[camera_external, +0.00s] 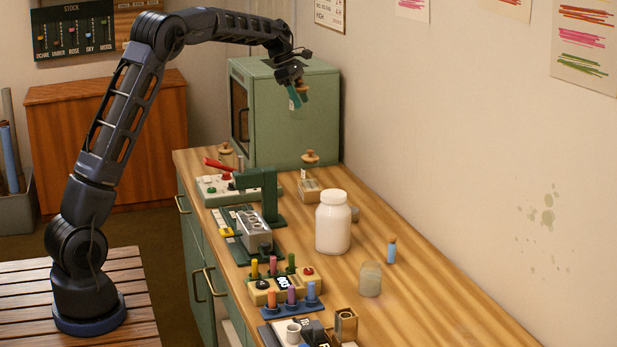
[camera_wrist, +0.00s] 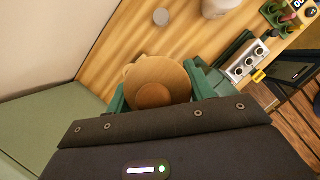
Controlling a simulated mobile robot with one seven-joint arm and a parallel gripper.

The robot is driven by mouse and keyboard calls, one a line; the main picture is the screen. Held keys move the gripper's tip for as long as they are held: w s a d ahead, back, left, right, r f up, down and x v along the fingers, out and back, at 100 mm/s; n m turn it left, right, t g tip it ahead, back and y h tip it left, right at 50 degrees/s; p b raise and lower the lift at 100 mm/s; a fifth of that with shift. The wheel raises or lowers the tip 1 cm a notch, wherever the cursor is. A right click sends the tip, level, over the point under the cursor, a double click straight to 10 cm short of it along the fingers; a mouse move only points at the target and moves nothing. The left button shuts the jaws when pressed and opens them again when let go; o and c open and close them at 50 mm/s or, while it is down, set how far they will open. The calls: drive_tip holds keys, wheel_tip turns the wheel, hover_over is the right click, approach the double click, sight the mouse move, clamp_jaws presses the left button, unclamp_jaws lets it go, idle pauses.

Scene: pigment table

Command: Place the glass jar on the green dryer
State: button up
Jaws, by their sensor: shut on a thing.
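The green dryer (camera_external: 292,125) is a box-shaped cabinet at the back end of the counter; part of its green top (camera_wrist: 60,125) shows at lower left in the wrist view. My gripper (camera_external: 298,95) is raised, near the dryer's upper right side. Its green fingers are shut on a round wooden-topped thing (camera_wrist: 157,72), with a smaller brown knob at its middle. The lower body of this thing is hidden, so I cannot tell whether it is glass. A hazy, pale glass jar (camera_external: 370,279) stands upright on the counter, apart from my gripper.
A white bottle (camera_external: 333,222) and a small blue vial (camera_external: 391,250) stand on the counter (camera_external: 440,305). A green stand (camera_external: 262,190), a metal block (camera_external: 254,230) and coloured pegs crowd its left side. Another wooden knob (camera_external: 310,157) is by the dryer. The counter's right side is mostly clear.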

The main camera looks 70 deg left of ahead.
drive_tip(key=s+a+n+y, duration=0.2)
drive_tip(key=s+a+n, duration=0.3)
drive_tip(key=a, duration=0.8)
drive_tip(key=s+a+n+y, duration=0.1)
drive_tip(key=s+a+n, duration=0.3)
drive_tip(key=a, duration=0.9)
drive_tip(key=s+a+n+y, duration=0.3)
drive_tip(key=s+a+n, duration=0.6)
drive_tip(key=s+a, duration=0.9)
drive_tip(key=shift+g, duration=0.4)
drive_tip(key=f, duration=1)
drive_tip(key=w+a+f, duration=0.1)
drive_tip(key=f, duration=0.9)
drive_tip(key=a+f, duration=0.1)
drive_tip(key=f, duration=1)
drive_tip(key=shift+w, duration=0.4)
drive_tip(key=o, duration=1.1)
drive_tip(key=shift+f, duration=0.1)
drive_tip(key=v, duration=1.2)
drive_tip(key=shift+d, duration=0.1)
